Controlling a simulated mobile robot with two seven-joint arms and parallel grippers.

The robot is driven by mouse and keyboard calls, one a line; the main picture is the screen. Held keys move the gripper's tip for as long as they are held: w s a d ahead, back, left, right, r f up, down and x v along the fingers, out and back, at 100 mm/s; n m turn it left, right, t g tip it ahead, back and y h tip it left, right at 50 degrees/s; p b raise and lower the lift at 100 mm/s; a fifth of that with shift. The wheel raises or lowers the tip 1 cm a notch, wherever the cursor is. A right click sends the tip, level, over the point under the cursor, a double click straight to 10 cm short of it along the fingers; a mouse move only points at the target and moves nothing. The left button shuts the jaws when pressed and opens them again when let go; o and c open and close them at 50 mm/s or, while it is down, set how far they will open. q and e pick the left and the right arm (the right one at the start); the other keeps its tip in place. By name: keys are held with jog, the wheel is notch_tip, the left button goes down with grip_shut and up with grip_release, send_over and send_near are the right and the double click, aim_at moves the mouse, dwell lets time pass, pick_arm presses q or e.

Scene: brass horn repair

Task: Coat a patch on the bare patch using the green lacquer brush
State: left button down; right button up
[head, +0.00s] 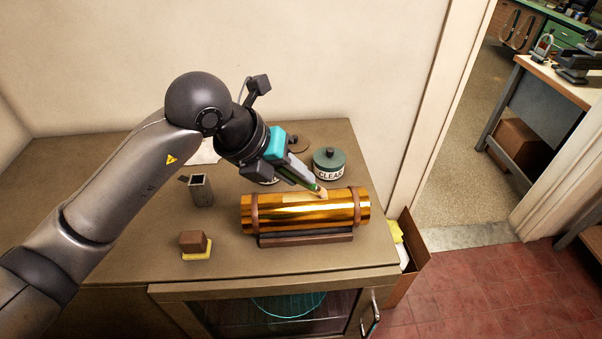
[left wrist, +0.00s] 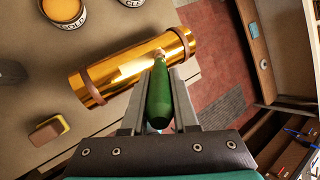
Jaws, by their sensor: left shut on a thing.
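A shiny brass tube (head: 345,212) lies on a wooden cradle (head: 305,240), with a brown band near each end. The bare patch (left wrist: 134,68) shows as a paler area on its upper side. My left gripper (head: 308,181) is shut on the green lacquer brush (left wrist: 158,97), above the tube. The brush's pale tip (head: 322,193) is at the tube's top, by the right end of the patch in the left wrist view; whether it touches is hard to tell. My right gripper is not in view.
A dark green jar marked CLEAR (head: 329,164) stands behind the tube. An open tin of amber liquid (left wrist: 63,12) shows in the left wrist view. A grey holder (head: 201,191) and a brown block on a yellow pad (head: 193,243) are at left. A cardboard box (head: 414,243) stands beside the bench.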

pick_arm(q)
jog(key=a+b, duration=0.2)
jog(key=a, duration=0.6)
jog(key=shift+a, duration=0.2)
dwell(0.5)
jog(key=shift+r, duration=0.15)
jog(key=shift+r+p, duration=1.95)
jog(key=shift+r, duration=0.95)
notch_tip(320, 180, up, 3)
jog(key=shift+p, duration=0.9)
